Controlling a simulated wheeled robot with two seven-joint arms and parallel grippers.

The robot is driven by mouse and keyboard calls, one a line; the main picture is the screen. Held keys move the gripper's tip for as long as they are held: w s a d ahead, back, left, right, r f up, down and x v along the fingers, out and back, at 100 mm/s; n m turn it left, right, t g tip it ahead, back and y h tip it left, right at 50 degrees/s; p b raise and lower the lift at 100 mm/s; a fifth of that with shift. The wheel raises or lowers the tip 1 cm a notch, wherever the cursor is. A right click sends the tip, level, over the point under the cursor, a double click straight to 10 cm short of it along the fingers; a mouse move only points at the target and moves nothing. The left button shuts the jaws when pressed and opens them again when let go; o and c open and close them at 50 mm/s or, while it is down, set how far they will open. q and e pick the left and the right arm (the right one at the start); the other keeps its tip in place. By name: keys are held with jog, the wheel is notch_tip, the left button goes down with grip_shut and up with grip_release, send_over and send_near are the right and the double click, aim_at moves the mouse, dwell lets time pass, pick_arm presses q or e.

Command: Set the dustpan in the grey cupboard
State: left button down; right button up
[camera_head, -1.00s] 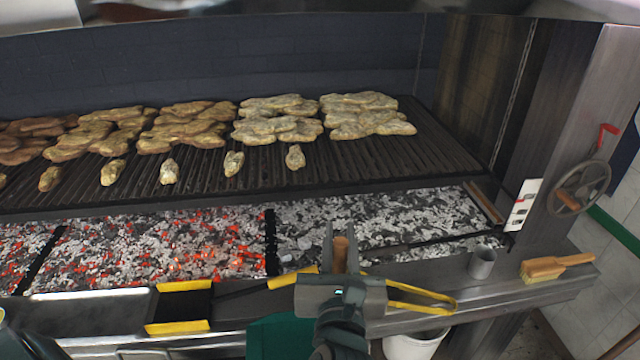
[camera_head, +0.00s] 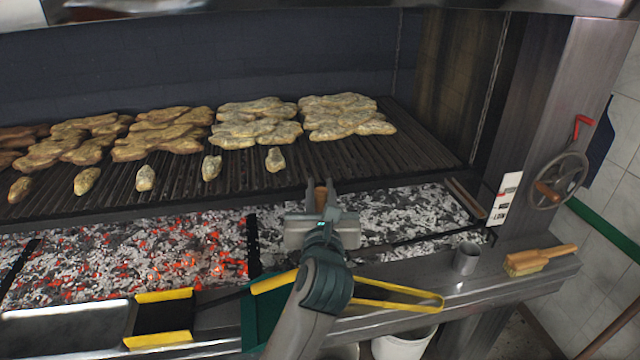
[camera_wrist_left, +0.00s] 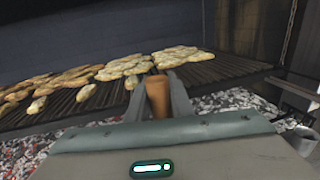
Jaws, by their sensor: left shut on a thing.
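My left gripper (camera_head: 320,198) is shut on a brown, wood-coloured handle (camera_head: 320,196), which sticks up between the fingers over the front of the coal bed. The handle also shows between the fingers in the left wrist view (camera_wrist_left: 158,96). A dark green flat piece (camera_head: 259,318), likely the dustpan's pan, shows below, partly behind my left arm and in front of the counter edge. Its join to the handle is hidden. I cannot make out a grey cupboard in these frames. My right gripper is not in view.
Glowing coals (camera_head: 130,260) lie under a grill (camera_head: 420,150) with several pieces of food. Yellow-handled tongs (camera_head: 400,297) lie on the front ledge. A grey cup (camera_head: 466,259) and a brush (camera_head: 540,259) stand to the right. A white bucket (camera_head: 403,345) is below.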

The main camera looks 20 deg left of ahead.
pick_arm(q)
jog(key=shift+a+r, duration=0.1)
jog(key=shift+w+a+f+p, duration=0.2)
jog(key=shift+w+a+f, duration=0.1)
jog(key=shift+w, duration=0.3)
jog(key=shift+w+a+f+p, duration=0.2)
jog(key=shift+w+a, duration=0.05)
jog(key=shift+w, duration=0.3)
jog(key=shift+w+a+f+p, duration=0.2)
jog(key=shift+w+a+f, duration=0.1)
jog(key=shift+w, duration=0.3)
jog(key=c, duration=1.6)
grip_release()
jog(key=shift+f, duration=0.1)
jog(key=shift+o, duration=0.2)
jog(key=shift+s+d, duration=0.1)
